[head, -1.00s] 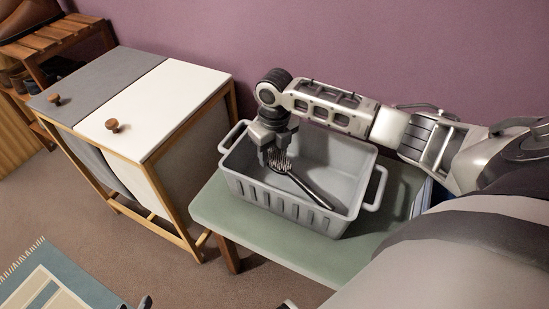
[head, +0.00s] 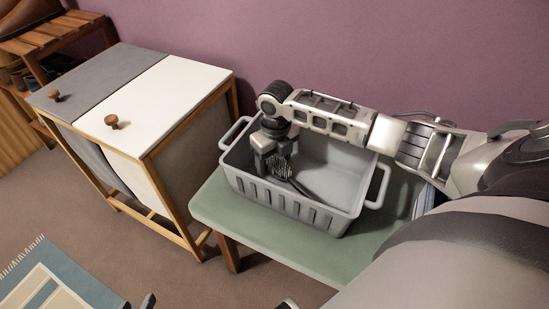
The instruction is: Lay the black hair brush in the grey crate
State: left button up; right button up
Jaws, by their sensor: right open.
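The grey crate (head: 290,204) stands on a green-topped table. The black hair brush (head: 305,189) is inside it, with its bristled head under my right gripper and its handle slanting down to the right. The front wall hides part of the handle. My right gripper (head: 274,168) points down into the left part of the crate. Its jaws are open around or beside the brush head; I cannot tell whether they touch it. Small dark tips at the bottom edge may belong to my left gripper (head: 148,301); its jaws cannot be made out.
The green table (head: 262,237) has bare room in front of the crate. A cabinet with a grey and white top (head: 140,100) and wooden knobs stands to the left. A wooden rack (head: 50,38) is at the far left. A blue rug (head: 55,285) lies on the floor.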

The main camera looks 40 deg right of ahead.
pick_arm(q)
jog(key=shift+t, duration=0.6)
jog(key=r+p, duration=0.1)
jog(key=a+r+p, duration=0.1)
jog(key=r, duration=0.1)
jog(key=r+p, duration=0.1)
jog(key=r, duration=0.1)
jog(key=shift+s+a+r, duration=0.2)
jog(key=shift+s+a, duration=0.05)
jog(key=shift+s, duration=0.1)
pick_arm(e)
notch_tip(320, 180, up, 12)
jog(key=shift+s+r, duration=0.15)
jog(key=shift+s, duration=0.05)
pick_arm(q)
jog(key=shift+d, duration=0.1)
